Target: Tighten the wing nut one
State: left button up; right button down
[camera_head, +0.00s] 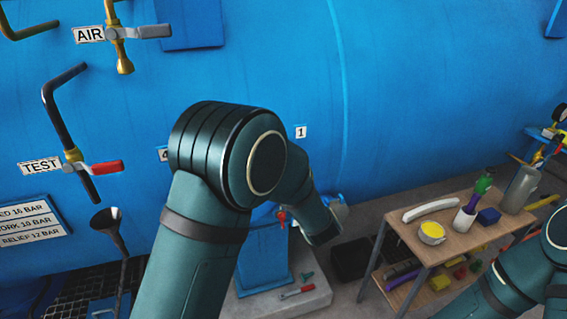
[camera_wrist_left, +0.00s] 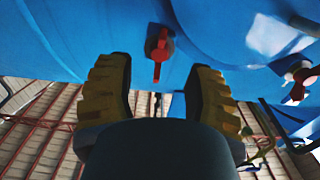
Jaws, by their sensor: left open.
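A red wing nut (camera_wrist_left: 159,50) shows in the left wrist view on the blue vessel, beyond and roughly between my fingertips, apart from them. My left gripper (camera_wrist_left: 160,80) is open and empty, its yellow-padded fingers on either side. A second red-handled fitting (camera_wrist_left: 298,88) is at the right edge of that view. In the head view, a label "1" (camera_head: 300,131) is on the vessel just right of my left arm's elbow. A small red part (camera_head: 282,216) shows below it, partly hidden by the arm. I cannot tell which nut is number one. My right gripper is out of view.
A wooden table (camera_head: 464,240) with a yellow-filled bowl (camera_head: 432,232), bottles and a blue box stands at the right. TEST (camera_head: 40,166) and AIR (camera_head: 89,35) valves are at the left.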

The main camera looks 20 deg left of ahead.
pick_arm(q)
jog(key=v, duration=0.5)
jog(key=shift+s+d, duration=0.2)
jog(key=shift+s, duration=0.1)
